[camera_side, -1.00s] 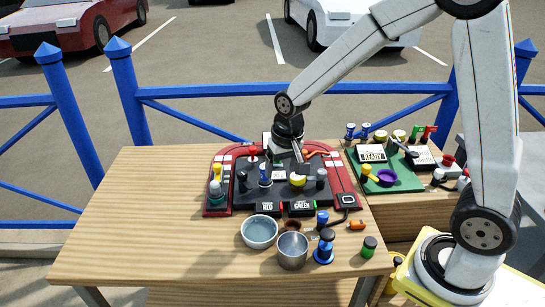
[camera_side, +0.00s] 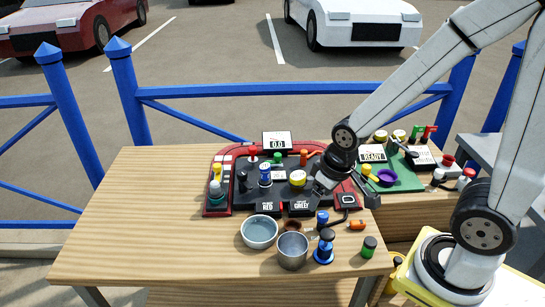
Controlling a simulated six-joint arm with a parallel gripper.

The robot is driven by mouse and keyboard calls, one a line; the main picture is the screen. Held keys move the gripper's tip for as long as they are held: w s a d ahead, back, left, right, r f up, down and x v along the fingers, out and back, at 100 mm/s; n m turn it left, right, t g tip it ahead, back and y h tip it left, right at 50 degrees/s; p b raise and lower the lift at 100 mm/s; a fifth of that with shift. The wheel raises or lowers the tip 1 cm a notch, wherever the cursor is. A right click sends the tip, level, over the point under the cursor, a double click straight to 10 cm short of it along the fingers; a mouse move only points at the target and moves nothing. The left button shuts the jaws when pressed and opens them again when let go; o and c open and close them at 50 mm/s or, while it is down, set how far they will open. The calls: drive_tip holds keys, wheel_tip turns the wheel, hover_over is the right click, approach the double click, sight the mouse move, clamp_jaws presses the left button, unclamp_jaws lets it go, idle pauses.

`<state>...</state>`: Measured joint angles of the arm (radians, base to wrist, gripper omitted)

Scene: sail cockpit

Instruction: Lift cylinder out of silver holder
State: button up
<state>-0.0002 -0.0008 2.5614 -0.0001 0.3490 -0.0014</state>
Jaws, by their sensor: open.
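A blue and silver cylinder (camera_side: 265,176) stands upright in the middle left of the dark board. Whether its pale part is the silver holder is too small to tell. A silver cup (camera_side: 292,252) stands in front of the board and looks empty. My gripper (camera_side: 318,192) is open, with nothing visible in its jaws. It is low over the right side of the board, to the right of the blue and silver cylinder and apart from it. My wrist and jaws hide part of the board's right side.
The red-edged dark board (camera_side: 211,208) carries several small pieces, including a yellow-topped one (camera_side: 297,178). A grey bowl (camera_side: 259,232) and a blue stand (camera_side: 323,255) are in front. A green board (camera_side: 402,182) lies to the right. The table's left side is clear.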

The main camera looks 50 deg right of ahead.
idle(0.4)
drive_tip(key=shift+o, duration=0.7)
drive_tip(key=shift+w, duration=0.1)
drive_tip(key=m+t+y, duration=0.4)
drive_tip(key=m+y, duration=0.7)
drive_tip(key=m, duration=1.3)
approach(266, 165)
drive_tip(key=a, duration=0.1)
drive_tip(key=a+f, duration=0.1)
drive_tip(key=shift+w+a+f, duration=0.15)
drive_tip(key=shift+a+f, duration=0.2)
drive_tip(key=shift+w+d+m+t, duration=0.2)
drive_tip(key=shift+d+m+t, duration=0.1)
drive_tip(key=shift+m+t, duration=0.15)
drive_tip(key=shift+x, duration=3.9)
